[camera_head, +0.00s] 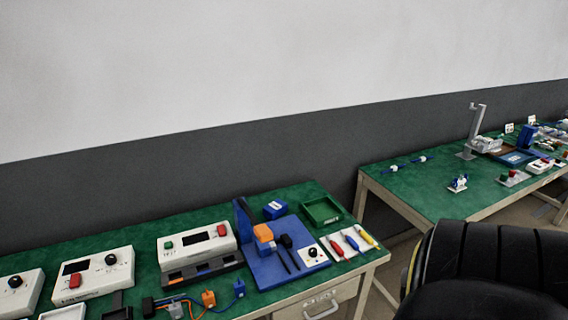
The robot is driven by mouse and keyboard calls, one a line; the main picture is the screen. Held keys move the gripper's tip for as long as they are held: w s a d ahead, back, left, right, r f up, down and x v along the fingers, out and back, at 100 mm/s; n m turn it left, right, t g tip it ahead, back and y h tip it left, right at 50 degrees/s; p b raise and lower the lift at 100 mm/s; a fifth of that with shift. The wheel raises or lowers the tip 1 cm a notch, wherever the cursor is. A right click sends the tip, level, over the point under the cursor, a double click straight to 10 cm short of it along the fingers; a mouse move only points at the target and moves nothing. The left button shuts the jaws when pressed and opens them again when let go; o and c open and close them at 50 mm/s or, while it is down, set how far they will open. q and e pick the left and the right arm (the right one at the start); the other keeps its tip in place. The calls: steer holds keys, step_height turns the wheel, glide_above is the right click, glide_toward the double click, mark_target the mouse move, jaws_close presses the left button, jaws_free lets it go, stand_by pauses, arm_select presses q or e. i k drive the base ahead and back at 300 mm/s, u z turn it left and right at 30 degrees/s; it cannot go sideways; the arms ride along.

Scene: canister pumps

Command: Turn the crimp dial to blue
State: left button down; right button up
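A small white plate with a black dial (313,253) lies at the right front corner of a blue base (265,270). The dial is too small for me to read its pointer or any colour marks. On the base stands a blue press with an orange block (263,233) and dark handles. Two more black knobs sit on white boxes to the left, one on the box with a red switch (110,259) and one at the left edge (15,281). I cannot tell from labels which dial is the crimp dial. Neither of my grippers shows.
The green table (150,238) also holds a white box with a green button (195,240), a green tray (322,211), a blue box (275,209), and red, blue and yellow-handled tools (350,242). A black chair (490,270) stands at right before a second green table (420,195).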

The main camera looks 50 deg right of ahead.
mark_target(312, 251)
steer(key=z, duration=1.6)
